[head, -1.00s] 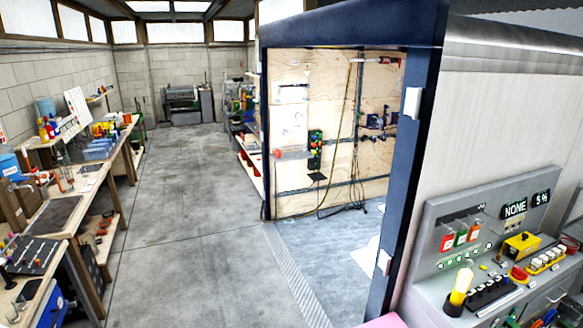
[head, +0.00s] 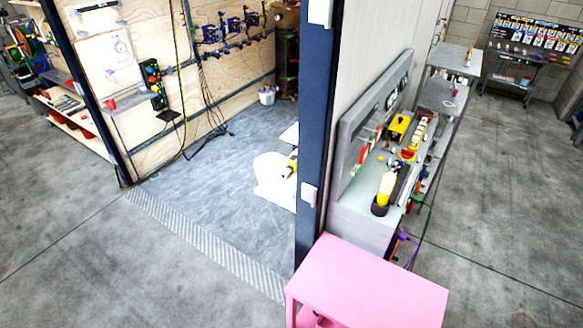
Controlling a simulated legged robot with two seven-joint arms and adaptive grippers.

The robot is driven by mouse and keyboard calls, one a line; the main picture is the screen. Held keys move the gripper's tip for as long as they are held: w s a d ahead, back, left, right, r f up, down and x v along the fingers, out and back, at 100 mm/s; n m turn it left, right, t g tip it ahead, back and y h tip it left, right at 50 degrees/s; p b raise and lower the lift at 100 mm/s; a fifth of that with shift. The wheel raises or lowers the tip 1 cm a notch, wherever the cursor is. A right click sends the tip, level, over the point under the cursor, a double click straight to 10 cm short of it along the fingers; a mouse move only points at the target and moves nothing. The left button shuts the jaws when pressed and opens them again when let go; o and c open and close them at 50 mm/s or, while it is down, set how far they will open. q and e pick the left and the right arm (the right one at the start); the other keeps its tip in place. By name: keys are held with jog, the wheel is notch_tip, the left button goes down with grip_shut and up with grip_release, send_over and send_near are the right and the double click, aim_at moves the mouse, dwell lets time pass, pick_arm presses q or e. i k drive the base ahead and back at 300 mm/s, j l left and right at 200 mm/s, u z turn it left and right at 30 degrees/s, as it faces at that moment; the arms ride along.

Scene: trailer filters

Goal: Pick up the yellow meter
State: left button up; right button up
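A yellow box-shaped device (head: 398,127), which looks like the yellow meter, sits on the grey workbench (head: 358,211) right of the dark post, close to the bench's upright back panel. It is small in view, so its face cannot be read. A yellow lamp-like object (head: 386,187) on a dark base stands nearer on the same bench. Neither of my grippers is in view.
A pink table (head: 375,285) stands in front of the bench. A dark post (head: 313,150) edges the trailer opening, with a white object (head: 272,178) on its floor. Open concrete floor (head: 500,190) lies to the right, with a tool rack (head: 532,52) behind.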

aim_at(290, 166)
jog(key=i+j+z, duration=0.1)
jog(key=j, duration=0.25)
jog(key=i+j+z, duration=0.15)
jog(key=j, duration=0.25)
jog(key=i+j+z, duration=0.1)
jog(key=j, duration=0.3)
jog(key=i+j+z, duration=0.1)
jog(key=j, duration=0.3)
